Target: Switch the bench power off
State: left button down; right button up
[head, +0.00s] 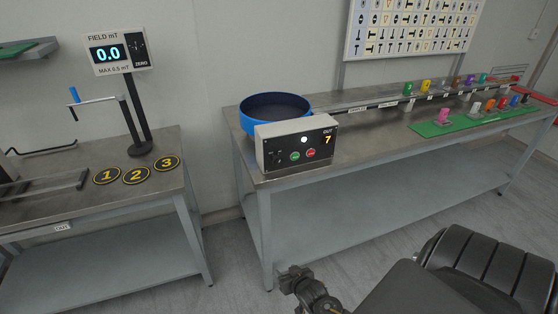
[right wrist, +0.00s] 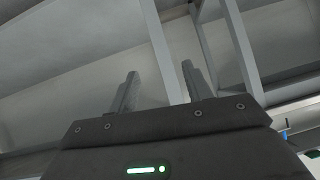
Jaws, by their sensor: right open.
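A grey control box (head: 263,150) with a black front panel stands at the front left corner of the right-hand bench (head: 235,150). Its panel has a green button (head: 295,155), a red button (head: 311,153), a lit white lamp (head: 304,139) and a display (head: 328,139) reading 7. Small dark controls (head: 278,156) sit at the panel's left; their setting is too small to tell. My right gripper (head: 291,275) is low in front of the bench, below and apart from the box. In the right wrist view its fingers (right wrist: 160,72) are spread and empty. My left gripper is out of view.
A blue round bowl (head: 246,119) stands behind the box. A green mat (head: 430,130) with coloured pieces lies further right. The left bench (head: 150,190) holds a field meter (head: 117,52) and numbered discs (head: 137,175). Open floor lies between the benches.

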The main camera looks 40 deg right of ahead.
jog(key=w+d+r+m+t+h, duration=0.1)
jog(key=w+d+r+m+t, duration=0.15)
jog(key=r, duration=0.75)
jog(key=w+d+r+m+t+h, duration=0.1)
jog(key=w+r, duration=0.2)
jog(key=r, duration=0.6)
jog(key=m+t+h+p, duration=0.1)
jog(key=m+t, duration=0.1)
jog(key=t, duration=0.1)
send_near(279, 162)
jog(key=p+x, duration=0.1)
jog(key=x, duration=0.8)
jog(key=shift+w+p, duration=0.2)
jog(key=shift+p, duration=0.2)
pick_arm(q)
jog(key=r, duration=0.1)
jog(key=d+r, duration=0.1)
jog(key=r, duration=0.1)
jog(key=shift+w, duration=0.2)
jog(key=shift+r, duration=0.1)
pick_arm(e)
jog(key=c, duration=1)
